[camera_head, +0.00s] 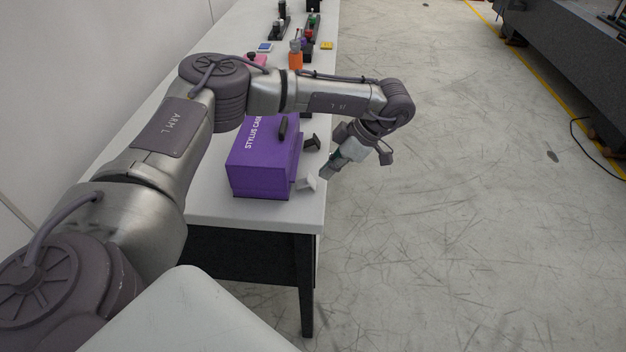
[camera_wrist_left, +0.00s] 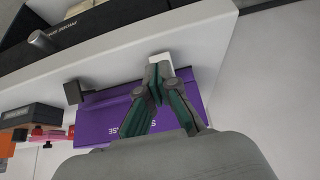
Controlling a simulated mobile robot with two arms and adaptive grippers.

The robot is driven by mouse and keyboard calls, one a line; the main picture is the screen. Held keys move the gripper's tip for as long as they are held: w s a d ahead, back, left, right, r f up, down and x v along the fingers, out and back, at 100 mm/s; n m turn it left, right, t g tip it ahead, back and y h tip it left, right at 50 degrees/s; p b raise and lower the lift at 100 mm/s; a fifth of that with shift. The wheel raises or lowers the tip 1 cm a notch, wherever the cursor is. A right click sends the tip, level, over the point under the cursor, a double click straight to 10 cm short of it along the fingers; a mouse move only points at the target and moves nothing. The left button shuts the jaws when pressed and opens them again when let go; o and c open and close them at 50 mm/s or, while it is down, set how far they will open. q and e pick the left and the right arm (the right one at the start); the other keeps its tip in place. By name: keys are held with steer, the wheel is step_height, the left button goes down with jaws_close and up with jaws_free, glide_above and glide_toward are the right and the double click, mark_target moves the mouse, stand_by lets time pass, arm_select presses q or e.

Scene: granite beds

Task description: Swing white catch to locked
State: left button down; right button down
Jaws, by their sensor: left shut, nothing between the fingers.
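A purple stylus case (camera_head: 262,172) stands on the near end of the white table, with a black handle (camera_head: 283,127) on its lid. The white catch (camera_head: 307,183) sticks out from the case's right side at the near end; a black catch (camera_head: 312,143) sticks out farther back. My left gripper (camera_head: 328,171) is shut and empty, pointing down-left just right of the white catch. In the left wrist view the shut fingertips (camera_wrist_left: 156,78) overlap the white catch (camera_wrist_left: 162,60); I cannot tell whether they touch. The black catch (camera_wrist_left: 75,92) stands apart from them. My right gripper is out of view.
An orange item (camera_head: 295,59), a blue-and-white item (camera_head: 265,47), a yellow item (camera_head: 326,45) and black holders (camera_head: 280,28) sit farther back on the table (camera_head: 262,212). Open floor (camera_head: 450,190) lies right of the table, with a dark granite bed (camera_head: 575,60) beyond.

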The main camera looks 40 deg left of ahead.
mark_target(305, 184)
arm_select(q)
steer(key=shift+f, duration=0.1)
stand_by(0.3)
steer(key=shift+w+d+f+b, duration=0.2)
steer(key=shift+f+b, duration=0.1)
steer(key=shift+f, duration=0.15)
steer(key=shift+s+a+f, duration=0.15)
steer(key=shift+s+a, duration=0.05)
steer(key=shift+a, duration=0.05)
stand_by(0.6)
steer(key=shift+s+a+f, duration=0.4)
steer(key=shift+s+a, duration=0.05)
steer(key=shift+a, duration=0.25)
stand_by(0.5)
